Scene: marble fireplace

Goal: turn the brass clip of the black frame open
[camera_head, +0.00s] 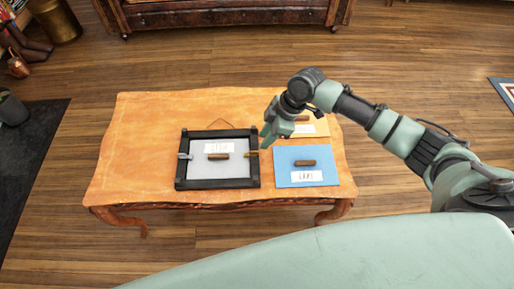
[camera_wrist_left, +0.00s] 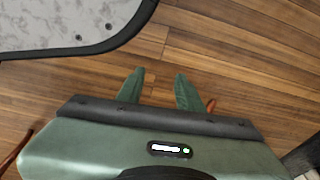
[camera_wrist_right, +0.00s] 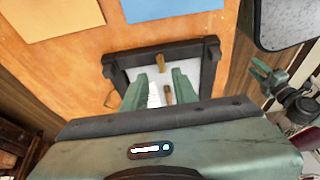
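The black frame (camera_head: 218,184) lies flat on the wooden table, with a grey panel, a white label and a brown bar inside it. Its brass clip (camera_head: 251,154) sits on the right side and points inward over the panel. The clip also shows in the right wrist view (camera_wrist_right: 161,63), beyond my fingertips. A grey clip (camera_head: 186,156) sits on the left side. My right gripper (camera_head: 267,136) is open and empty, above and just beside the brass clip, apart from it. My left gripper (camera_wrist_left: 158,85) is open and empty over the floor.
On the table (camera_head: 135,150), a blue board (camera_head: 290,178) with a brown bar and label lies right of the frame. A yellow board (camera_head: 318,129) lies behind it, partly hidden by my right arm. The table's left part is clear. A dark cabinet (camera_head: 230,15) stands behind.

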